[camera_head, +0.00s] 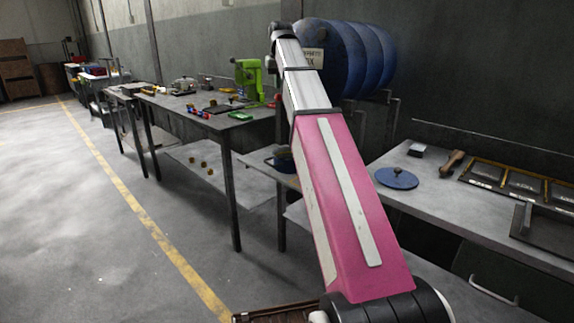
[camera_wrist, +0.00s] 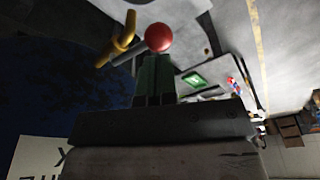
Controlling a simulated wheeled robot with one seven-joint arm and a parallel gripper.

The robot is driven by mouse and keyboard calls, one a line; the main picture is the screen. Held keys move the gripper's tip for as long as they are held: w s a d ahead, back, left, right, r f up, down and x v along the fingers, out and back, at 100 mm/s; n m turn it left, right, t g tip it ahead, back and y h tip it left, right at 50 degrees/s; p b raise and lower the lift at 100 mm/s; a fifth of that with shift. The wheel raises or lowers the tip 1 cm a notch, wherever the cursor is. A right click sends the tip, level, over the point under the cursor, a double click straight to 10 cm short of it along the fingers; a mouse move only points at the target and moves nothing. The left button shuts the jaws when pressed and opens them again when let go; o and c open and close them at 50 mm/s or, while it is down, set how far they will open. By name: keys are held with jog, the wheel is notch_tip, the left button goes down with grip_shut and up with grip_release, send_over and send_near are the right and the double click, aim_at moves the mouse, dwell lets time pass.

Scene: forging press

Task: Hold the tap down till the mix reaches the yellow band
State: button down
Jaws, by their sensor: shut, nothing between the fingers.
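The tap (camera_wrist: 125,42) shows in the wrist view as a brass-yellow piece with a grey lever ending in a red ball knob (camera_wrist: 159,38). My gripper (camera_wrist: 156,60) is shut and empty, with its fingertips right by the red knob; I cannot tell whether they touch it. The tap belongs to the side of the blue drum (camera_head: 343,60), which lies on a stand and carries a white label (camera_head: 313,58). In the head view my arm hides the tap and my gripper. A dark blue vessel (camera_head: 283,160) shows partly behind my arm, below the drum. No yellow band or mix level is visible.
A workbench (camera_head: 222,122) with a green press (camera_head: 249,78) and small parts stands left of the drum. A grey table (camera_head: 440,195) on the right holds a blue disc (camera_head: 397,178) and a tray (camera_head: 520,185). The floor at left is clear.

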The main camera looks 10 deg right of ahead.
jog(key=shift+f, duration=1.85)
dwell(6.2)
